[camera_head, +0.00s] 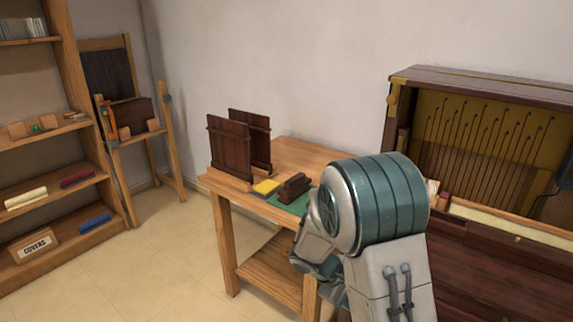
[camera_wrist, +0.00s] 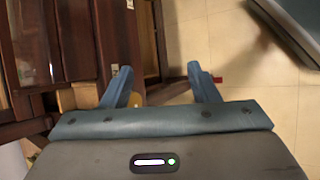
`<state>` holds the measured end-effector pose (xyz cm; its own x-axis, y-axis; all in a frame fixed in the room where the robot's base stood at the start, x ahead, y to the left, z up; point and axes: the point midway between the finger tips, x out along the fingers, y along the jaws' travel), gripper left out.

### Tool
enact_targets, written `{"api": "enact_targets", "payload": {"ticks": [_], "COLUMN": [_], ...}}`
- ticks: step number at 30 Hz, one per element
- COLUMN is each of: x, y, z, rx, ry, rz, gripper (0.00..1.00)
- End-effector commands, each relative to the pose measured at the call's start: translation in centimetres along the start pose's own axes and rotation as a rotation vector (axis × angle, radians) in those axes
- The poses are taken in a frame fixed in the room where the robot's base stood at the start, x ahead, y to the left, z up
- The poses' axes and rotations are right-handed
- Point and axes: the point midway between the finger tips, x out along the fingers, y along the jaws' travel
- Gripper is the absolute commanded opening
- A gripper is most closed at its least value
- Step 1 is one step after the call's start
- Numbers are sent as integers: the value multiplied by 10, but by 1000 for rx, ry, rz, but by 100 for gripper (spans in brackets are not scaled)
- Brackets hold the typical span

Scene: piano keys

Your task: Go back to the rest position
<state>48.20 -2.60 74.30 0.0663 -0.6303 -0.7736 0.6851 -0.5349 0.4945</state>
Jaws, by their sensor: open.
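My gripper (camera_wrist: 160,88) shows in the wrist view with its two blue fingers spread apart. Nothing is between the fingers, so it is open and empty. In that view dark brown wood of the piano (camera_wrist: 75,45) lies to the left of the fingers and pale floor tiles lie beyond and to the right. In the head view my arm stands in front of the table's right part, and my gripper is hidden behind it. The open piano (camera_head: 480,260) stands at the right, with its strings and a pale strip showing.
A wooden table (camera_head: 295,152) holds two upright dark panels (camera_head: 229,148), a yellow cloth (camera_head: 266,187), a dark block (camera_head: 294,187) and a green mat (camera_head: 290,204). Shelves (camera_head: 68,55) and an easel-like stand (camera_head: 160,142) are at the left. The floor (camera_head: 150,265) at the front left is clear.

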Motion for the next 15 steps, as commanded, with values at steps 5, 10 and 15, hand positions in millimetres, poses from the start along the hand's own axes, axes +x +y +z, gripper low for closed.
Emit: {"api": "enact_targets", "payload": {"ticks": [5, 10, 15], "x": [-56, -102, -146], "y": [17, 21, 19], "z": [59, 107, 150], "rx": [185, 350, 507], "ry": [51, 110, 182], "rz": [-115, -226, -334], "gripper": [55, 55, 55]}}
